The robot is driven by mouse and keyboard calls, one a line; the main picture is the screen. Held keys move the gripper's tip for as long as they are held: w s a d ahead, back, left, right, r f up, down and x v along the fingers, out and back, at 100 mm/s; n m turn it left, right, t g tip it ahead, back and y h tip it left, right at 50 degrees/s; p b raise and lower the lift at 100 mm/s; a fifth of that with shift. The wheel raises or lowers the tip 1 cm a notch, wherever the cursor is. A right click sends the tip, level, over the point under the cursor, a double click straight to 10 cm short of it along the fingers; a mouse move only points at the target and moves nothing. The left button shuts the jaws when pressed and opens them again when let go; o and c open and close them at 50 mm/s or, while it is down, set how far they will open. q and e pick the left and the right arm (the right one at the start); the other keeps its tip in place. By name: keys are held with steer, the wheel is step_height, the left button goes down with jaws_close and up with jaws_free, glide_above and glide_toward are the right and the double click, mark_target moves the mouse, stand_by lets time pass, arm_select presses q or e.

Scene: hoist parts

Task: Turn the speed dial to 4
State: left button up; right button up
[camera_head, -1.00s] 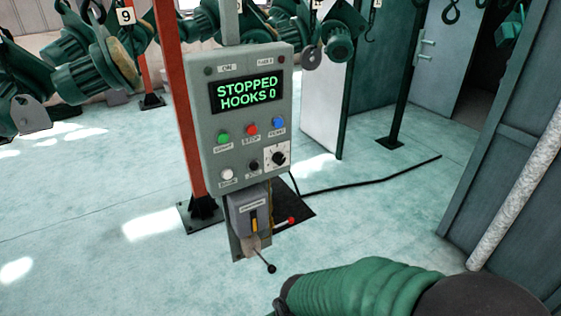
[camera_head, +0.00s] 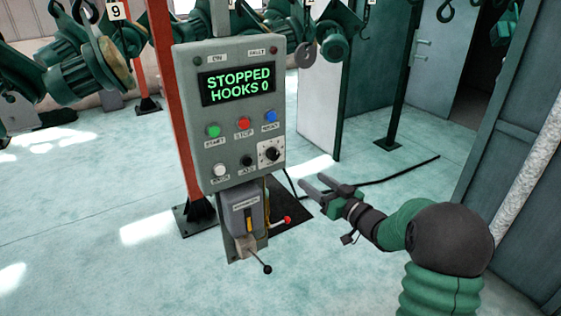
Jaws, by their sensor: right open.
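The speed dial (camera_head: 271,154) is a black knob on a white plate at the lower right of the grey control panel (camera_head: 190,110). Its setting is too small to read. My right gripper (camera_head: 310,187) is open and empty, below and to the right of the dial and apart from the panel. Its fingers point left toward the panel. The panel display (camera_head: 238,84) reads STOPPED HOOKS 0. My left gripper is not in view.
A green button (camera_head: 213,130), a red button (camera_head: 244,123) and a blue button (camera_head: 271,117) sit above the dial. A lever box (camera_head: 247,214) hangs below the panel. An orange post (camera_head: 172,95) stands behind it. Hoist motors (camera_head: 72,72) hang at the upper left.

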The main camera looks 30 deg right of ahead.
glide_toward(276, 156)
steer(key=w+p, duration=0.1)
steer(key=w, duration=0.7)
steer(key=shift+w+a, duration=0.15)
steer(key=shift+w, duration=0.05)
steer(key=shift+w+a+r, duration=0.1)
steer(key=shift+w+a, duration=0.1)
steer(key=shift+w, duration=0.05)
steer(key=shift+a, duration=0.1)
steer(key=shift+r, duration=0.1)
steer(key=shift+c, duration=0.5)
steer(key=shift+s, duration=0.1)
jaws_close()
